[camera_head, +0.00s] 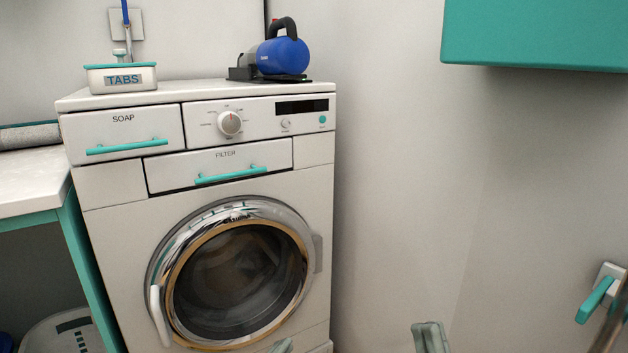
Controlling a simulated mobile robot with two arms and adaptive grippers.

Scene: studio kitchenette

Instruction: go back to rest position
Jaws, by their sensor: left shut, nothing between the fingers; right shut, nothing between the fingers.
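My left gripper (283,346) shows only as a small grey-green tip at the bottom edge, in front of the lower part of the washing machine. My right gripper (430,338) shows at the bottom edge, right of the machine, in front of the bare wall. Both are shut and empty. Most of both grippers and both arms lie below the view. The white washing machine (110,225) stands left of centre. Its round glass door (235,280), its soap drawer (123,130) and its filter flap (220,165) look closed.
A TABS box (122,79) and a blue appliance (283,56) stand on the machine. A white counter (30,178) is at the left, with a white bin (65,335) below. A teal cabinet (540,35) hangs upper right. A teal handle (594,300) is lower right.

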